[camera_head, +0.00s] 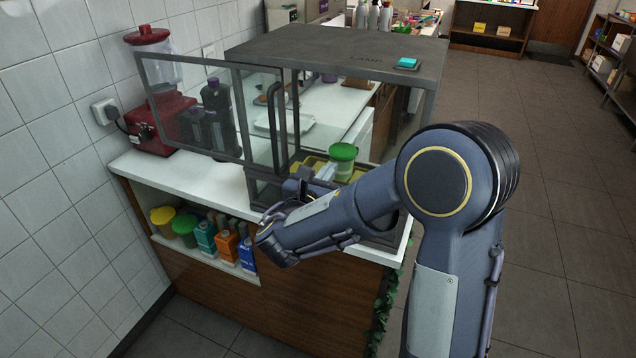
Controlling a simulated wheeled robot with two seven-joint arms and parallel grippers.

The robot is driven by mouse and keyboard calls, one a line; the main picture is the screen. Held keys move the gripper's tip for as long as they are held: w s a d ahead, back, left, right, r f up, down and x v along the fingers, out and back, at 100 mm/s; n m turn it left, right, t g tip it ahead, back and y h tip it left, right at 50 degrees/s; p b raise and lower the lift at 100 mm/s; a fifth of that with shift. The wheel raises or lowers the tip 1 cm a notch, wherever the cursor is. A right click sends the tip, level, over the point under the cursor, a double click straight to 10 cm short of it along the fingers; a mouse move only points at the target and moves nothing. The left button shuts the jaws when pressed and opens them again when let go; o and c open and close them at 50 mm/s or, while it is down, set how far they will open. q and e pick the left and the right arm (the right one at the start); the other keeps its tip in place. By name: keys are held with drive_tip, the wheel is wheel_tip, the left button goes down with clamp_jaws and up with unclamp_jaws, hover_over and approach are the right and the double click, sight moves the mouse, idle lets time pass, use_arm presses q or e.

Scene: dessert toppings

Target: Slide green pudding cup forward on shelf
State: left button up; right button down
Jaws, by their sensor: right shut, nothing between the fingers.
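A cup with a green lid (343,152) stands upright on a yellow tray (310,163) inside the glass display case on the counter. A second green-lidded cup (185,229) stands on the open shelf (210,258) under the counter, beside a yellow-lidded cup. My right gripper (297,188) is at the front of the case, left of and lower in the picture than the cup in the case. It is shut and empty, apart from both cups. My right forearm hides the lower front of the case and part of the tray. My left gripper is out of view.
The case's glass door (195,108) stands open to the left, near a red blender (158,115) and dark bottles (216,105). Several cartons (227,245) fill the right part of the lower shelf. The white counter (160,172) has free room at its left front.

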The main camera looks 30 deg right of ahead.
drive_tip(key=shift+x, duration=1.4)
drive_tip(key=shift+d, duration=0.1)
drive_tip(key=b+x, duration=0.2)
drive_tip(key=x, duration=1.3)
drive_tip(key=shift+w+d+f+b, duration=0.1)
drive_tip(key=shift+w+d+b, duration=0.15)
drive_tip(key=shift+w+b, duration=0.1)
drive_tip(key=shift+w+d, duration=0.3)
drive_tip(key=shift+d, duration=0.1)
drive_tip(key=shift+a, duration=0.15)
